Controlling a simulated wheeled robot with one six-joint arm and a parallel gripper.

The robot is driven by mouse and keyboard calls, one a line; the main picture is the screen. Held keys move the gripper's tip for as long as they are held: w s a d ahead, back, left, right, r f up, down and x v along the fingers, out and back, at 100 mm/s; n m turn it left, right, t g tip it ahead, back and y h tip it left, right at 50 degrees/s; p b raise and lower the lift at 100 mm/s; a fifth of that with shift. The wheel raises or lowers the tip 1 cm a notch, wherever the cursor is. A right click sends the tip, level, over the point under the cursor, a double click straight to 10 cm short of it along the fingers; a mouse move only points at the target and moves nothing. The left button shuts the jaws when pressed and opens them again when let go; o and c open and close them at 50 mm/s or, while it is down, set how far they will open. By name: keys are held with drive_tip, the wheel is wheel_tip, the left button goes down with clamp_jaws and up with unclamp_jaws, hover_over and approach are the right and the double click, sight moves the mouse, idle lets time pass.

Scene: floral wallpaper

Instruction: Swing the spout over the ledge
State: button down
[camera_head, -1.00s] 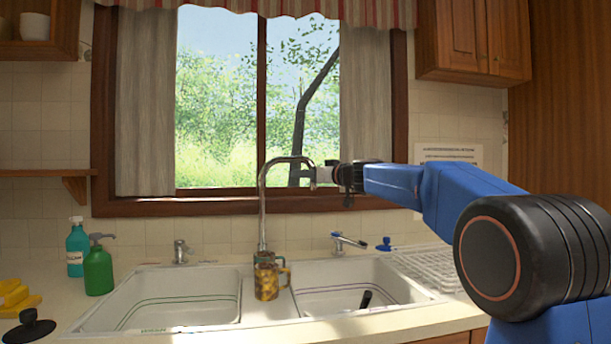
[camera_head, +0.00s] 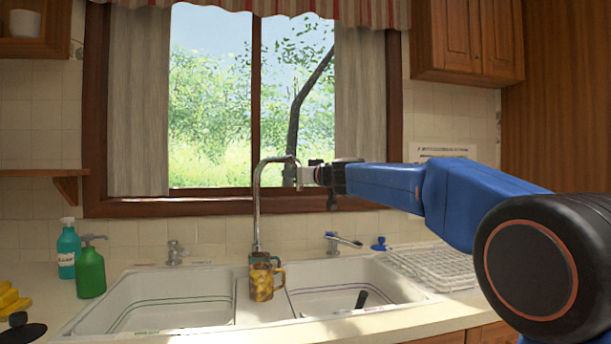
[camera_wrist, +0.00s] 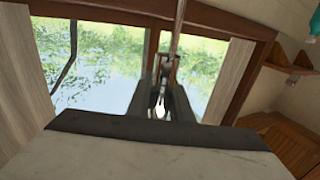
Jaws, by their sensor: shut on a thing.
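The chrome gooseneck spout (camera_head: 257,205) rises behind the sink divider, its curved top reaching right across the window. My gripper (camera_head: 303,176) is shut on the spout's outer end, high above the sink. In the wrist view my gripper's fingers (camera_wrist: 161,98) close around the metal tip of the spout (camera_wrist: 160,104). The ledge, which I take to be the white divider (camera_head: 262,312) between the two basins, lies under the spout. Two patterned mugs stand on it, the front one amber (camera_head: 262,283) and the other (camera_head: 264,259) just behind.
The left basin (camera_head: 165,312) is empty; the right basin (camera_head: 345,300) holds a dark-handled thing. Green (camera_head: 90,272) and teal (camera_head: 68,250) bottles stand at left. Two small taps (camera_head: 175,253) (camera_head: 340,242) flank the spout. A wire rack (camera_head: 435,268) lies at right.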

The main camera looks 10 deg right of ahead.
drive_tip(key=s+a, duration=0.3)
drive_tip(key=a, duration=0.6)
drive_tip(key=shift+s+a, duration=0.3)
drive_tip(key=shift+s, duration=0.05)
drive_tip(key=shift+a, duration=0.1)
drive_tip(key=shift+r, duration=0.1)
idle(1.2)
drive_tip(key=c, duration=1.6)
unclamp_jaws()
drive_tip(key=v, duration=1.7)
drive_tip(key=shift+s, duration=0.2)
